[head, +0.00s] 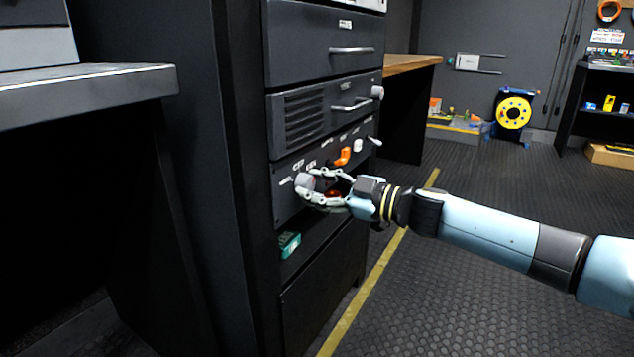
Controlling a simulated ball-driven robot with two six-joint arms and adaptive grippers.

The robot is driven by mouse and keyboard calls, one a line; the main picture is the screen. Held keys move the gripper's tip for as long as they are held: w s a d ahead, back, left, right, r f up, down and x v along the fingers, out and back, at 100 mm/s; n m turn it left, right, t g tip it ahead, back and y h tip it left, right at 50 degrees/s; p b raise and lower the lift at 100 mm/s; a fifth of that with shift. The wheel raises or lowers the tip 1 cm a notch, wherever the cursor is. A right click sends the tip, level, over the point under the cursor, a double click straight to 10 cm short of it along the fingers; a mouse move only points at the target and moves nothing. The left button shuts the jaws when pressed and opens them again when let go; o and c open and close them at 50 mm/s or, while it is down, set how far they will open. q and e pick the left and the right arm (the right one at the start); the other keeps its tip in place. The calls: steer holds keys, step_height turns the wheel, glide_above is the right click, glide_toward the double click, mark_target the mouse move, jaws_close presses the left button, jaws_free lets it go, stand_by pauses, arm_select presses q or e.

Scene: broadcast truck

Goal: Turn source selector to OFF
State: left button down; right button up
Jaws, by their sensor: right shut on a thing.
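The panel (285,204) with the selector is a dark unit low in a black rack, left of the picture's middle. A grey round knob (306,181), which looks like the source selector, sits at the panel's left part. My right gripper (312,190) comes in from the right and is shut on this knob, with its fingers around it. The knob's pointer and the label by it are too small or covered to read. A red part (333,194) shows between the fingers. My left gripper is not in view.
An orange handle (343,157) and a white knob (358,145) stand out from the same panel, close to my gripper. Drawers with bar handles (352,49) lie above. A teal box (290,244) sits on the shelf below. A grey bench (90,93) stands at left. The floor at right is clear.

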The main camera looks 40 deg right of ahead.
steer(key=n+p, duration=0.1)
steer(key=n, duration=0.3)
steer(key=shift+n, duration=0.3)
steer(key=n+p, duration=0.1)
steer(key=n, duration=0.1)
steer(key=shift+n, duration=0.4)
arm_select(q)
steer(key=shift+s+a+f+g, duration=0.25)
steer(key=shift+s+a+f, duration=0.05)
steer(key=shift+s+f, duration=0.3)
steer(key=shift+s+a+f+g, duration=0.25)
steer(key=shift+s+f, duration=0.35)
arm_select(e)
steer(key=shift+n+h, duration=0.3)
steer(key=shift+n, duration=0.5)
steer(key=o, duration=1.2)
steer(key=shift+c, duration=0.2)
steer(key=v, duration=1.2)
